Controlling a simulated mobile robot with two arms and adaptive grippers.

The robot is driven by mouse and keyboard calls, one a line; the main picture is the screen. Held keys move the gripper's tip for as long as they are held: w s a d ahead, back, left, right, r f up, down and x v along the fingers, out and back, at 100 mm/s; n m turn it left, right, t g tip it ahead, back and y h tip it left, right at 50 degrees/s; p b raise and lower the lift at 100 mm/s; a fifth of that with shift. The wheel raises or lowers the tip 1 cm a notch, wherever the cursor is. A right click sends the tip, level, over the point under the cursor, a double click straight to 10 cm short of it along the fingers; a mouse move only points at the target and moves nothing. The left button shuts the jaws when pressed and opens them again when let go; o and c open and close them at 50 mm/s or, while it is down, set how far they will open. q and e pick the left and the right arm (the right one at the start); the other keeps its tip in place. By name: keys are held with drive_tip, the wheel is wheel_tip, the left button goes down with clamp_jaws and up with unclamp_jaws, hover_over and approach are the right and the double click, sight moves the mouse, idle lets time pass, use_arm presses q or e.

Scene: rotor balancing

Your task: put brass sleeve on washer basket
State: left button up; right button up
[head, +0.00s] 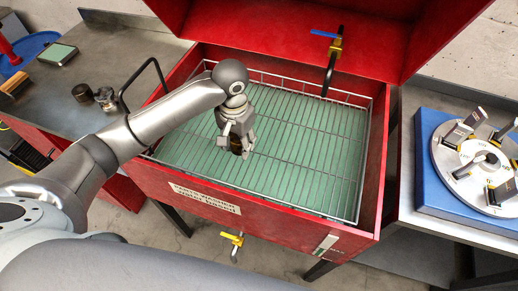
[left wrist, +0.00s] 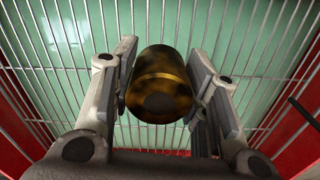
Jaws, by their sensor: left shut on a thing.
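The washer basket (head: 310,150) is a wire basket inside the red parts washer, over a pale green floor. My left gripper (head: 238,150) is low over the left part of the basket. It is shut on the brass sleeve (head: 236,145), a dark, brassy cylinder mostly hidden by the fingers in the head view. In the left wrist view the brass sleeve (left wrist: 161,85) sits between the two fingers, with the basket's wires (left wrist: 160,20) behind it. I cannot tell whether the sleeve touches the wires. My right gripper is not in view.
The red washer's lid (head: 290,35) stands open behind the basket. A blue base with a round plate (head: 475,165) is on the right bench. The left bench holds small dark parts (head: 82,93). Most of the basket is empty.

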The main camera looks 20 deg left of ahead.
use_arm(q)
hover_over(258, 159)
wheel_tip(258, 159, down, 6)
drive_tip(key=shift+w+f, duration=0.15)
drive_tip(key=shift+f, duration=0.1)
wheel_tip(258, 159, down, 3)
drive_tip(key=shift+r+p, duration=0.1)
drive_tip(key=shift+p, duration=0.2)
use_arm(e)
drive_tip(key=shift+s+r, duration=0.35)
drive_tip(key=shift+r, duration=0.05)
use_arm(q)
drive_tip(key=o, duration=1.3)
drive_tip(key=shift+f, duration=0.2)
drive_tip(key=shift+o, duration=0.2)
wheel_tip(258, 159, up, 12)
drive_tip(key=shift+r+b, duration=0.15)
drive_tip(key=shift+b, duration=0.25)
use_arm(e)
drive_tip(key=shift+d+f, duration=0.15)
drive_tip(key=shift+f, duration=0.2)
